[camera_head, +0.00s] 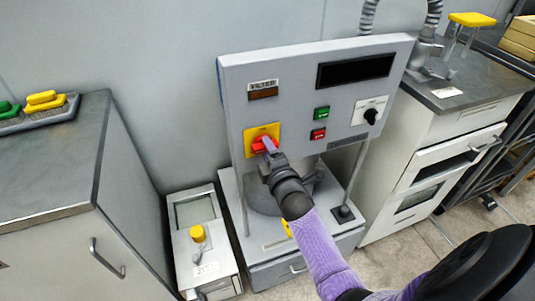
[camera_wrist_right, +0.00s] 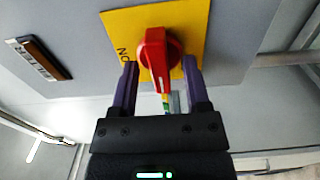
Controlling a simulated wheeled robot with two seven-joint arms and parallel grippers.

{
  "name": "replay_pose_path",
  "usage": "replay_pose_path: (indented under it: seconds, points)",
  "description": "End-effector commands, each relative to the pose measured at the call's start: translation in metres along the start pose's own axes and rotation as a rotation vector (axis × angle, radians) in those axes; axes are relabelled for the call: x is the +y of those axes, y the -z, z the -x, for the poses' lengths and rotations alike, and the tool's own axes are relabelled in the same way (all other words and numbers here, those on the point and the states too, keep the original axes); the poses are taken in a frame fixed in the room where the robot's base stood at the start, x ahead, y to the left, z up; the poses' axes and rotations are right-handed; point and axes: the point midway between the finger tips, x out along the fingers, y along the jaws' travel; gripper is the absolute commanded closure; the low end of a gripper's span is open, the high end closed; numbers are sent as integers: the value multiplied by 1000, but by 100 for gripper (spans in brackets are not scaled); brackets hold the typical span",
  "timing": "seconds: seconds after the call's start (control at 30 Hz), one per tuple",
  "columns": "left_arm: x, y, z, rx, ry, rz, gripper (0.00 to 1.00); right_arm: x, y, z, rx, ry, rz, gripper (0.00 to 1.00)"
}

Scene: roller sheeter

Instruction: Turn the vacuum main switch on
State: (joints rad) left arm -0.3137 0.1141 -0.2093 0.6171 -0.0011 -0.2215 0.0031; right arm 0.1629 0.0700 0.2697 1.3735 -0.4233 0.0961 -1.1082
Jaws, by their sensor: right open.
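The red rotary switch (camera_head: 259,146) sits on a yellow plate (camera_head: 273,130) at the lower left of the grey machine's front panel. My right gripper (camera_head: 266,150) is right at the switch and partly hides it in the head view. In the right wrist view, the red switch knob (camera_wrist_right: 156,58) lies between the two purple fingers of my right gripper (camera_wrist_right: 160,85). The fingers are open, with a gap visible on each side of the knob. Letters reading "ON" show on the yellow plate (camera_wrist_right: 185,18) to the left of the knob. My left gripper is not in view.
The panel also has a filter label (camera_head: 263,90), a green button (camera_head: 321,112), a red button (camera_head: 318,133) and a black knob (camera_head: 370,116). A grey box with a yellow knob (camera_head: 198,233) stands at lower left. Cabinets flank both sides.

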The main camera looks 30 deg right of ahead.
Motion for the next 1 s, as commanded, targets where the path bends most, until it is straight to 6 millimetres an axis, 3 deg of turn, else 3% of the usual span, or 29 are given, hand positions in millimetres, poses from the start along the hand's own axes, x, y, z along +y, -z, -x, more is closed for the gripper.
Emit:
replay_pose_path:
  seconds: [0.23, 0.5, 1.0]
  points:
    - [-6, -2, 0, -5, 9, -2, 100, 0, 0, -1, 0, 1, 0, 42]
    - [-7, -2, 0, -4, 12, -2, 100, 0, 0, -1, 0, 1, 0, 99]
    - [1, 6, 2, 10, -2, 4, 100, 0, 0, 0, 0, 2, -60, 100]
